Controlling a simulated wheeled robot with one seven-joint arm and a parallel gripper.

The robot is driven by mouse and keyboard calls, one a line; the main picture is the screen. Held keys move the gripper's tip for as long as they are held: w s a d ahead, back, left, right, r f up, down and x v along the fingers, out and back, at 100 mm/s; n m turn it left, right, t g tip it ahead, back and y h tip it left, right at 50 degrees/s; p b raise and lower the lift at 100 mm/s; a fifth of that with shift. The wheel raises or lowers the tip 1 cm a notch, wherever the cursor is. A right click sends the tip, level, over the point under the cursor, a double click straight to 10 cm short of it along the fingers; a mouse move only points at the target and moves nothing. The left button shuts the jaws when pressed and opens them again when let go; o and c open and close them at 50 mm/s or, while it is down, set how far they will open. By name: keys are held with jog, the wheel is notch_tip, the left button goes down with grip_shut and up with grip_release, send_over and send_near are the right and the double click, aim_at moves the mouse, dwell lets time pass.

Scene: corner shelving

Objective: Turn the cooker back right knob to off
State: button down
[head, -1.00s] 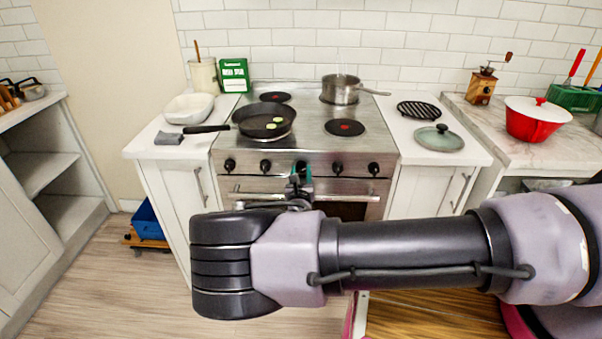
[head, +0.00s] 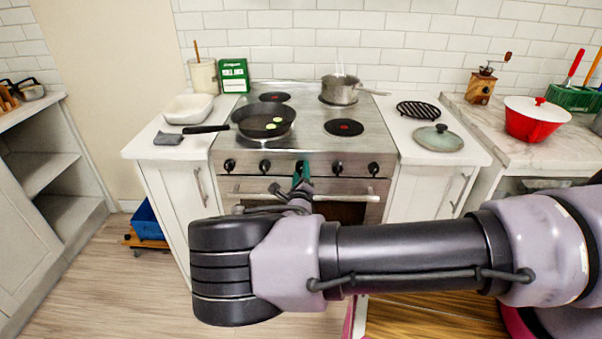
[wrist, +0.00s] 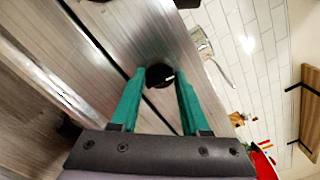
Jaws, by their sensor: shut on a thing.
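The steel cooker (head: 330,208) stands in the middle of the head view, with a row of black knobs along its front panel. My gripper (head: 301,172) is at the middle knob, its teal fingers covering most of that knob there. In the wrist view, the black knob (wrist: 160,76) with a white mark sits between the tips of my gripper (wrist: 160,85), which is shut on it. A saucepan (head: 340,90) with steam above it stands on the back right burner. No label showing which burner the knob serves is readable.
A frying pan (head: 263,121) with green slices sits at the left of the hob, its handle pointing left. The oven handle (head: 345,197) runs below the knobs. A glass lid (head: 438,138) and a black trivet (head: 418,110) lie on the right counter.

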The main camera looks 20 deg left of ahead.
jog(key=shift+n, duration=0.7)
jog(key=shift+f+n, duration=0.1)
jog(key=shift+n, duration=0.2)
jog(key=shift+c, duration=1.9)
grip_release()
jog(key=v, duration=1.1)
jog(key=shift+w, duration=0.1)
